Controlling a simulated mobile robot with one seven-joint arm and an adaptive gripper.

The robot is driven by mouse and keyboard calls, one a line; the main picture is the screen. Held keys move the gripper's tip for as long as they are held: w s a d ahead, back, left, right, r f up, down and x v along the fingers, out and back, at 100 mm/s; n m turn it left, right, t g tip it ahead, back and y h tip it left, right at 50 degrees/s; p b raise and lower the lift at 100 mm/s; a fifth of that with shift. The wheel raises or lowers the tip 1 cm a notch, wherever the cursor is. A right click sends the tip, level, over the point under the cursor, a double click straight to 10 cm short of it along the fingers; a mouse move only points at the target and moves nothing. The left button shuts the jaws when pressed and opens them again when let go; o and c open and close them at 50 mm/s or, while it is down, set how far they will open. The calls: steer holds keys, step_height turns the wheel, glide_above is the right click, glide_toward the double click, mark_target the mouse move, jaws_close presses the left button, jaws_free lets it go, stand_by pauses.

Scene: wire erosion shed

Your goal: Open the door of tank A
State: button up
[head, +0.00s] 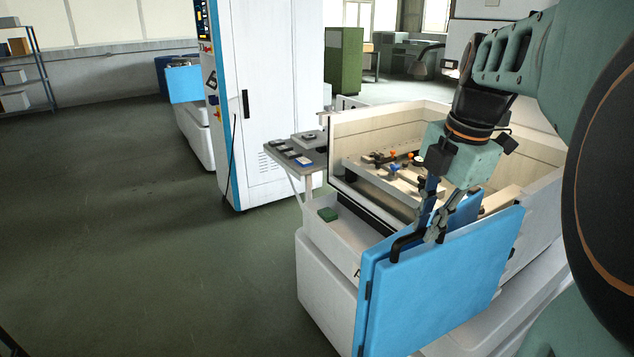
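Tank A (345,137) is a cream-walled open box on a white base, with only part of a dark letter showing on its front. Its blue door (440,285) stands at an angle out from the front, and the left part of the opening with its dark seal is uncovered. A black handle (402,245) is near the door's top left. My gripper (433,225) points down at the door's upper edge, close beside the handle. Its fingers overlap the handle area, so I cannot tell whether they close on it.
Inside the tank are a pale rail (380,180) and small clamps. A small side table (300,158) with tools stands left of the tank. A white cabinet (268,70) is behind it. The floor at left is clear.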

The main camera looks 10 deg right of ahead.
steer(key=o, duration=0.4)
steer(key=r, duration=0.4)
steer(key=s+r, duration=0.1)
steer(key=r, duration=0.3)
steer(key=s+r, duration=0.1)
steer(key=r, duration=0.2)
steer(key=shift+s+d+r, duration=0.1)
steer(key=shift+d+r, duration=0.2)
steer(key=shift+r, duration=0.1)
